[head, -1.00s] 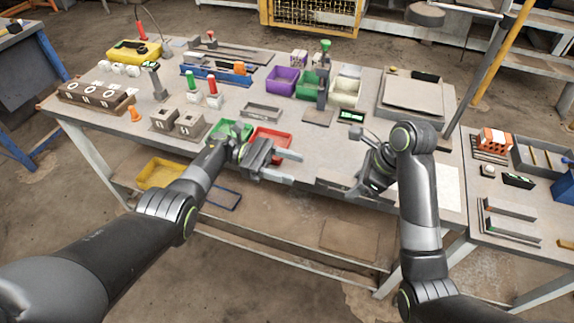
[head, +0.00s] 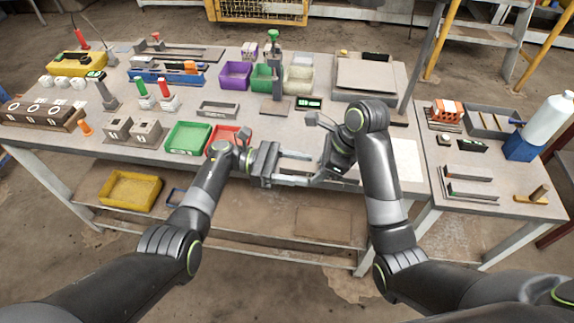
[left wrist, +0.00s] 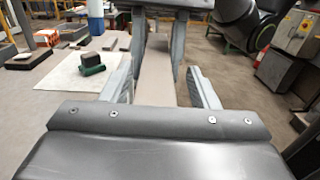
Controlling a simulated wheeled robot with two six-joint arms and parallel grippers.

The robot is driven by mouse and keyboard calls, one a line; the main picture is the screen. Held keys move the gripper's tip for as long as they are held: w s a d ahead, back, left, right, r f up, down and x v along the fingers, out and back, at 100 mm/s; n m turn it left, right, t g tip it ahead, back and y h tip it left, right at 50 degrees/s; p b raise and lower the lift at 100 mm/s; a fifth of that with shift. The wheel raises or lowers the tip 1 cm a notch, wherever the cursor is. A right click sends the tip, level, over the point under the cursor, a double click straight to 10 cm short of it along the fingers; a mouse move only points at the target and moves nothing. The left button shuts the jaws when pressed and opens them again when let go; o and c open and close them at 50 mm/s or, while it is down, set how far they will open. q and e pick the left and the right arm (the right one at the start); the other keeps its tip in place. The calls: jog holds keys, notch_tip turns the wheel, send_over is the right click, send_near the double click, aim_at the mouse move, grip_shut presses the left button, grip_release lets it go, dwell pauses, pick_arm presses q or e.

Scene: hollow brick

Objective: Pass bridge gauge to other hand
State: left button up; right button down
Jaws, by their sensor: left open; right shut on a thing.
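My left gripper (head: 300,168) is open, its two fingers reaching right in front of the bench's front edge. In the left wrist view its fingers (left wrist: 160,86) stand apart on either side of a flat beige-grey strip (left wrist: 157,82), without visible contact. This strip looks like the bridge gauge; its full shape is hidden. My right gripper (head: 330,167) faces the left one, close to its fingertips. In the left wrist view the right gripper (left wrist: 158,42) is shut on the strip's far end. In the head view the gauge cannot be made out between the grippers.
The workbench (head: 245,172) lies beneath and behind the grippers. A red bin (head: 222,138) and a green bin (head: 188,138) stand near its front edge. A white sheet (head: 408,160) lies right of the right forearm. A side table (head: 475,212) stands at the right.

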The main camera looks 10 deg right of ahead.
pick_arm(q)
jog(key=shift+s, duration=0.1)
jog(key=c, duration=1.2)
jog(key=shift+d+r, duration=0.1)
pick_arm(e)
jog(key=c, duration=1)
grip_release()
